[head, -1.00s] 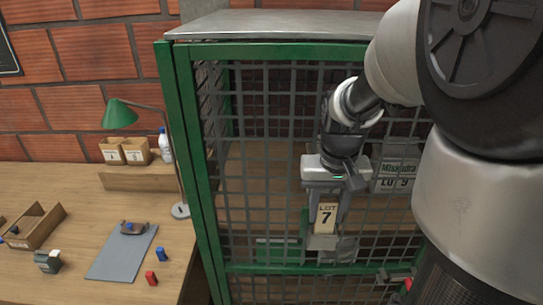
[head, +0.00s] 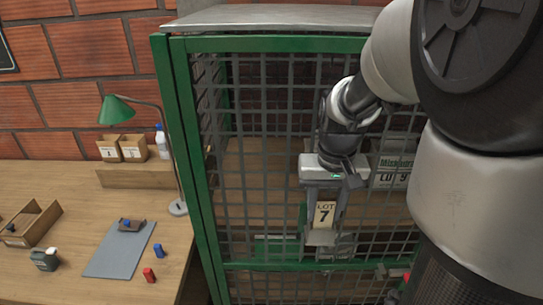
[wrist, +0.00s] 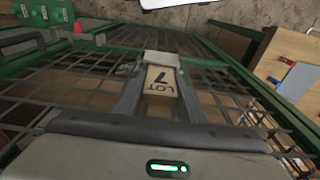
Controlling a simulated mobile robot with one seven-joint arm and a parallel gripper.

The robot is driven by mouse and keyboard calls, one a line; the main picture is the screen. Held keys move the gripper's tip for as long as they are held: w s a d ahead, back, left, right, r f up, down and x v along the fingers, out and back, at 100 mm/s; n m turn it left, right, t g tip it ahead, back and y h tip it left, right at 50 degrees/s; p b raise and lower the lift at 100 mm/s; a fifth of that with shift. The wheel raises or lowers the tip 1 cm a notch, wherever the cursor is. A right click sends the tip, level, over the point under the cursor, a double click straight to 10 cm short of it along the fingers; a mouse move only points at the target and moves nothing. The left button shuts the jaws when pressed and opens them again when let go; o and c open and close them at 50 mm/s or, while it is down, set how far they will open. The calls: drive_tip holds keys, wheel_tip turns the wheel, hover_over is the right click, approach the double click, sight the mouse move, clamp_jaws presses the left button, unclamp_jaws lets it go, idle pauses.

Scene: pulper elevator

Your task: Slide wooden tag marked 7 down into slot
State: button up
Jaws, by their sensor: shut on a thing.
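The wooden tag (head: 325,214) is pale and reads LOT 7. It is upright in the head view, in front of the wire mesh, and shows upside down in the wrist view (wrist: 160,81). My gripper (head: 322,222) is shut on the tag, with a finger along each side; it also fills the lower wrist view (wrist: 158,90). A pale grey block (head: 319,238) sits at the tag's lower end; I cannot tell whether it is a holder or part of my gripper. No slot opening is clearly visible.

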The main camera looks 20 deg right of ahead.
drive_tip(key=shift+f, duration=0.1)
idle(0.3)
drive_tip(key=o, duration=1.1)
